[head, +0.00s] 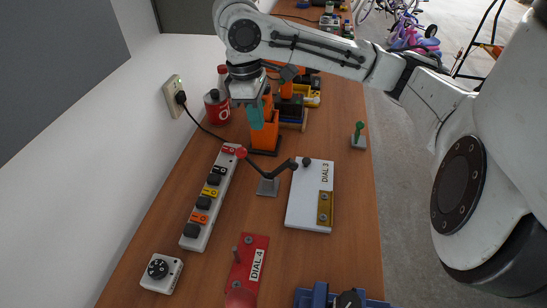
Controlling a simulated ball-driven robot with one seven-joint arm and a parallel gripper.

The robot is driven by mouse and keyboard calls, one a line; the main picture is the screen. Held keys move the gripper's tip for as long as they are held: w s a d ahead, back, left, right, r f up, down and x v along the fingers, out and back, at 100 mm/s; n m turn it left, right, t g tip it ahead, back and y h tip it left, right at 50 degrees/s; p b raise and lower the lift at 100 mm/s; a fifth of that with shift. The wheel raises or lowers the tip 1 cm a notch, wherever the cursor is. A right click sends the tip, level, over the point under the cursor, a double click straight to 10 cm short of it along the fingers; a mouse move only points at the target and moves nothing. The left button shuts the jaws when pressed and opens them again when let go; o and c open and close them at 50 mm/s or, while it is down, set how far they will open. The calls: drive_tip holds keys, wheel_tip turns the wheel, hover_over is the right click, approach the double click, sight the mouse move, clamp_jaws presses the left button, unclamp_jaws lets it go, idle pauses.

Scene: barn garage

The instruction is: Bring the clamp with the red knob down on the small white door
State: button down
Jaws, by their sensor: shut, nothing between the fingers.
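The clamp (268,186) has a grey base on the wooden table and a dark lever. Its red knob (241,153) is at the lever's left end, beside the power strip. The lever's other arm rises to the right toward the white door. The small white door (305,193) is a flat panel marked "DIAL 3" with a brass hinge (325,209) at its right. A black tip (306,161) shows at the door's top edge; whether it touches the door I cannot tell. My gripper (258,117), with teal fingers, is shut and empty, behind the red knob and apart from it.
A power strip (211,198) with coloured labels lies left of the clamp. A red "DIAL 4" panel (248,268) and a white dial box (161,272) are nearer. An orange stand (265,138) is close to my gripper. A green-topped piece (359,135) stands at the right edge.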

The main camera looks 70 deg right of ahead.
approach(278, 170)
wheel_tip(278, 170, down, 2)
drive_tip(key=w, duration=0.2)
drive_tip(key=shift+s+f+p, duration=0.95)
drive_tip(key=shift+s+f, duration=0.05)
drive_tip(key=shift+f, duration=0.15)
drive_tip(key=shift+s+f, duration=0.4)
drive_tip(key=shift+f, duration=0.1)
